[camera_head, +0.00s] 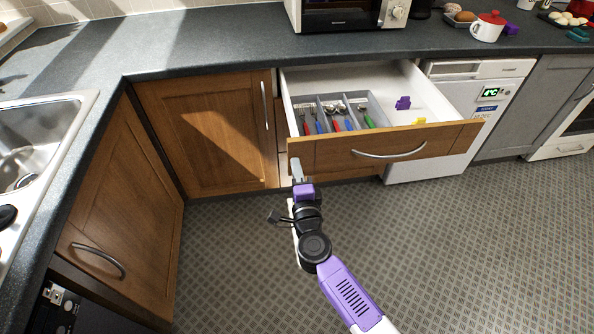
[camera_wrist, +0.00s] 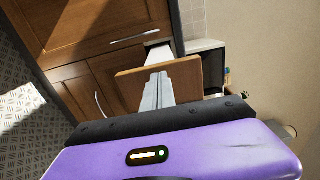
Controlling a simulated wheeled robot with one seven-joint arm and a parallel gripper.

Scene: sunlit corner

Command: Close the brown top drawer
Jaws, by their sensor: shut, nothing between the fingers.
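The brown top drawer (camera_head: 440,140) is pulled out below the counter, with its wooden front and curved metal handle (camera_head: 390,154) facing the room. Inside it are a grey cutlery tray (camera_head: 343,99) with several coloured-handled utensils, a purple item (camera_head: 403,103) and a small yellow item. My gripper (camera_head: 297,171) is shut and empty at the left end of the drawer front, with its tips overlapping the lower left corner in view. In the wrist view, my shut fingers (camera_wrist: 156,92) point at the wooden drawer front (camera_wrist: 190,78). I cannot tell whether they touch it.
A closed wooden cabinet (camera_head: 205,130) stands left of the drawer, and a white appliance (camera_head: 450,125) stands right of and below it. The patterned floor (camera_head: 240,260) is clear in front.

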